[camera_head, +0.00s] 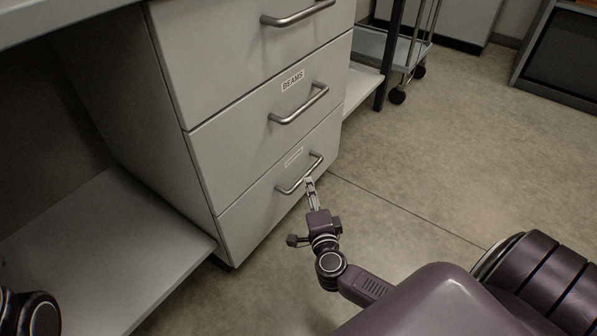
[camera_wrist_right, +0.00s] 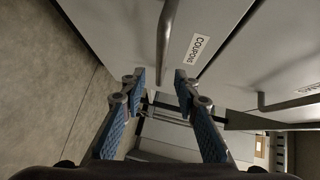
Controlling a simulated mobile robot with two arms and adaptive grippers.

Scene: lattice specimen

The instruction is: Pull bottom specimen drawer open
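The bottom specimen drawer (camera_head: 262,212) is the lowest front of a grey cabinet and looks flush with the drawers above. Its metal bar handle (camera_head: 287,190) also shows in the right wrist view (camera_wrist_right: 165,45). A label reading COUPONS (camera_wrist_right: 196,47) is on this drawer's front. My right gripper (camera_head: 309,181) is at the handle. In the wrist view its two blue-padded fingers are apart, with the handle's lower end between the tips and gaps on both sides. My left gripper is not in view; only a dark part of my left arm shows at the lower left.
The BEAMS drawer (camera_head: 260,125) with its own handle (camera_head: 300,105) is directly above, and another drawer is above that. A low shelf (camera_head: 110,250) lies left of the cabinet. A wheeled cart (camera_head: 385,48) stands behind at right. The floor before the drawer is clear apart from my arm.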

